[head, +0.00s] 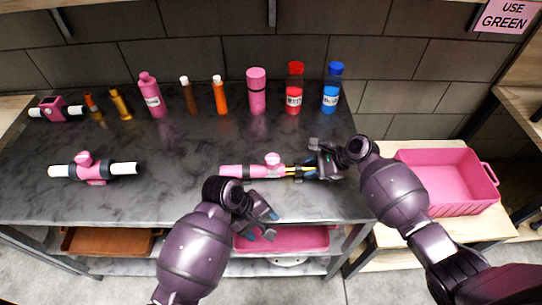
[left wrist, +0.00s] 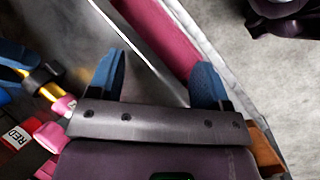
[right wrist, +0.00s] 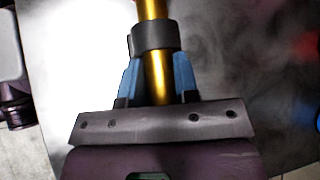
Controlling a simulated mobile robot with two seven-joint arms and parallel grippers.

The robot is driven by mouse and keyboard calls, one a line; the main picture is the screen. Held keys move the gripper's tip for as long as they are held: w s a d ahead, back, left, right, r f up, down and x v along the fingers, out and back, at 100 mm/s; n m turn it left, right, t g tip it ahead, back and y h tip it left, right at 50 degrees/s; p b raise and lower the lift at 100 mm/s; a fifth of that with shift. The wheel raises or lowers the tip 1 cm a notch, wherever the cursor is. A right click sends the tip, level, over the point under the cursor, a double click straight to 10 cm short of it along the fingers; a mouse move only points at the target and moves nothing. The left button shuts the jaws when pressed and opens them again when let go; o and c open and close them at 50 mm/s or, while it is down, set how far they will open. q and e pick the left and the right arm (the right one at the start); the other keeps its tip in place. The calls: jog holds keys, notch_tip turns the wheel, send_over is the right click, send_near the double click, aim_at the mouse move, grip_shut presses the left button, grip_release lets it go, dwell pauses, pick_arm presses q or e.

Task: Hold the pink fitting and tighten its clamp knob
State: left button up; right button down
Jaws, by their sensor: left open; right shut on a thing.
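A pink fitting (head: 240,171) with a round pink clamp knob (head: 272,158) on top lies at the middle front of the dark table. A gold tube (head: 299,174) with a black collar extends from its right end. My right gripper (head: 318,165) is shut on this gold tube; in the right wrist view the blue fingertips grip the tube (right wrist: 157,80) at its black collar (right wrist: 154,38). My left gripper (head: 266,226) is open and empty, in front of the fitting by the table's front edge. It also shows open in the left wrist view (left wrist: 156,78).
Another pink fitting (head: 92,172) with white ends lies at the left. Several bottles and tubes, including a red bottle (head: 294,88) and a blue bottle (head: 331,88), stand along the back. A pink crate (head: 435,208) sits at the right. A brown tray (head: 105,241) rests on the lower shelf.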

aim_at(272, 159)
pick_arm(q)
jog(key=w+a+r+n, duration=0.1)
jog(key=w+r+n, duration=0.9)
jog(key=w+r, duration=0.7)
jog(key=shift+y, duration=0.4)
jog(key=x, duration=1.1)
jog(key=shift+s+a+f, duration=0.1)
jog(key=shift+s+f, duration=0.05)
jog(key=shift+f, duration=0.3)
jog(key=c, duration=0.9)
